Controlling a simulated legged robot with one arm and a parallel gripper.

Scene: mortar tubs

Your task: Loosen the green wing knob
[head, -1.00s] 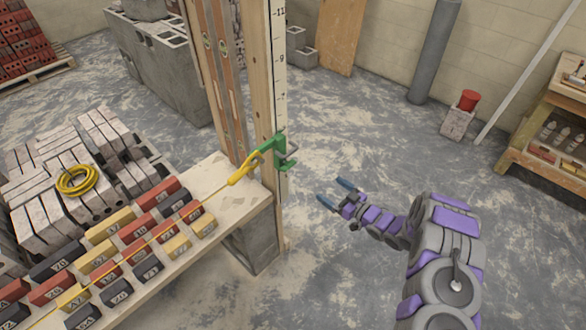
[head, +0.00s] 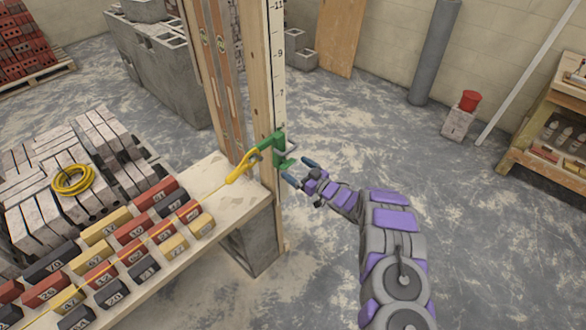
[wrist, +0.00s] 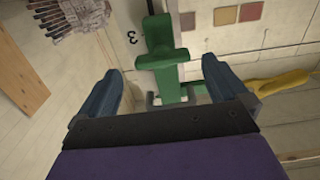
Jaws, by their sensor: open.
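The green wing knob (wrist: 163,57) shows in the wrist view on a green clamp, ahead of my jaws and between their lines. In the head view the green clamp (head: 279,148) sits on the wooden post beside the ruler. My gripper (head: 300,172) is open and empty, its fingertips just right of and slightly below the clamp. In the wrist view its blue fingers (wrist: 162,92) stand on either side of the green part. I cannot tell whether a finger touches it. The yellow handle (head: 243,165) joins the clamp on the left.
A wooden post with a measuring strip (head: 277,60) rises behind the clamp. Left of it, a bench (head: 225,200) bears several numbered coloured blocks (head: 131,228).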

